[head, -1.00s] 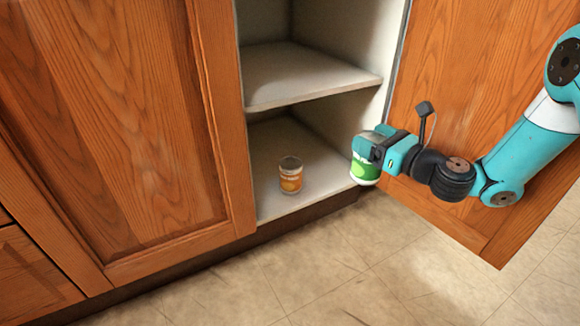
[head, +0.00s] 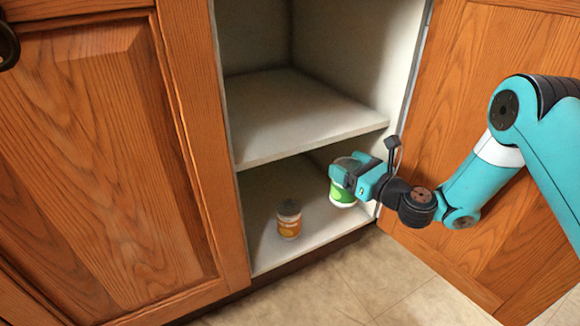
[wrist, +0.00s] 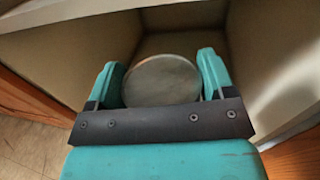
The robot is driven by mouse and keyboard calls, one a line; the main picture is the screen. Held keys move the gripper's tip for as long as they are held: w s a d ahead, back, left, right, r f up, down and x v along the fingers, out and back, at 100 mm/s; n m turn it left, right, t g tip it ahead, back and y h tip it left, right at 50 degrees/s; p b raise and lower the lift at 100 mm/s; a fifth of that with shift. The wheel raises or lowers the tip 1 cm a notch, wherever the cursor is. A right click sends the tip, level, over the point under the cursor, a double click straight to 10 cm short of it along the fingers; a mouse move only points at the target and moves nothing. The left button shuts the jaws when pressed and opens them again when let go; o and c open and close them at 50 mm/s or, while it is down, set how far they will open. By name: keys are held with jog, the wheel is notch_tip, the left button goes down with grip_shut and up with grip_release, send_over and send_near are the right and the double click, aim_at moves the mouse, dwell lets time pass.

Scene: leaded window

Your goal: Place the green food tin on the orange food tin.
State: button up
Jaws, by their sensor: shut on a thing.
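The orange food tin (head: 289,222) stands upright on the cabinet's lower shelf in the head view, towards the front left. The green food tin (head: 342,194) is held in my gripper (head: 346,178), to the right of the orange tin and apart from it, at the cabinet opening below the middle shelf. In the wrist view the round metal lid of the green tin (wrist: 161,80) shows between the two teal fingers of my gripper (wrist: 162,82). The orange tin cannot be made out in the wrist view.
The middle shelf (head: 300,115) lies above both tins. An open cabinet door (head: 480,210) stands on the right behind my arm, and a closed door (head: 100,150) is on the left. The lower shelf (head: 262,195) is bare around the orange tin.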

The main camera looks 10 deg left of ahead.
jog(key=w+a+b, duration=0.2)
jog(key=a, duration=1.1)
notch_tip(320, 180, down, 7)
jog(key=a+b, duration=0.1)
jog(key=b, duration=0.5)
jog(key=shift+w+a, duration=0.2)
jog(key=shift+w, duration=0.15)
jog(key=shift+f, duration=0.1)
